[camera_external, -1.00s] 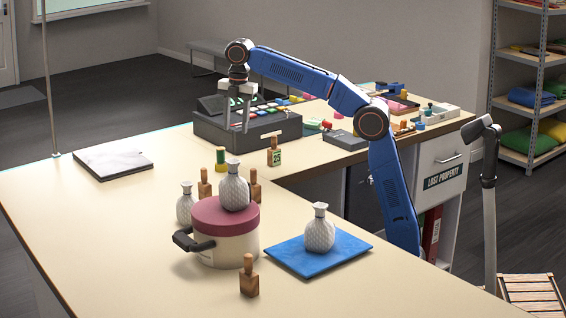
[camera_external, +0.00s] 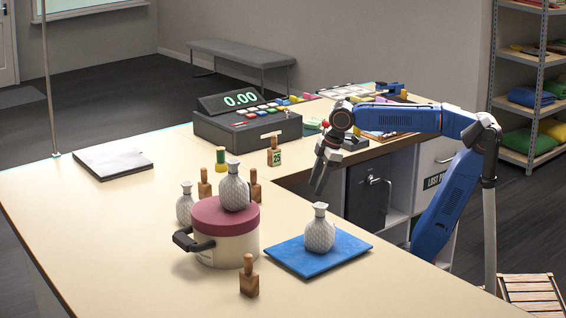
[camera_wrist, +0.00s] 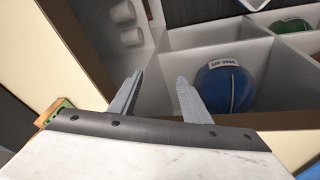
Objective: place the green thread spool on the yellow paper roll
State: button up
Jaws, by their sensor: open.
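A small upright spool-like piece (camera_external: 221,159), green in the middle with yellowish ends, stands on the counter behind the pot in the external view; it looks like the green thread spool. I cannot pick out a separate yellow paper roll with certainty. My gripper (camera_external: 318,188) hangs over the counter's inner edge, right of the spool and well apart from it. In the wrist view my gripper (camera_wrist: 158,88) is open, with nothing between its fingers. Neither the spool nor a yellow roll can be made out there.
A pot (camera_external: 226,246) with a vase on its lid, a blue mat (camera_external: 285,257) bearing another vase, and wooden stamps (camera_external: 249,280) crowd the front counter. A cash register (camera_external: 250,128) stands behind. Below my gripper, a divided shelf holds a blue ball (camera_wrist: 222,90).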

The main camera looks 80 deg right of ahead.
jog(key=s+f+m+t, duration=0.1)
jog(key=s+f+m, duration=0.3)
jog(key=s+f, duration=0.8)
notch_tip(320, 180, down, 4)
jog(key=shift+a+r+m, duration=0.1)
jog(key=shift+a+m, duration=0.2)
jog(key=shift+a, duration=0.1)
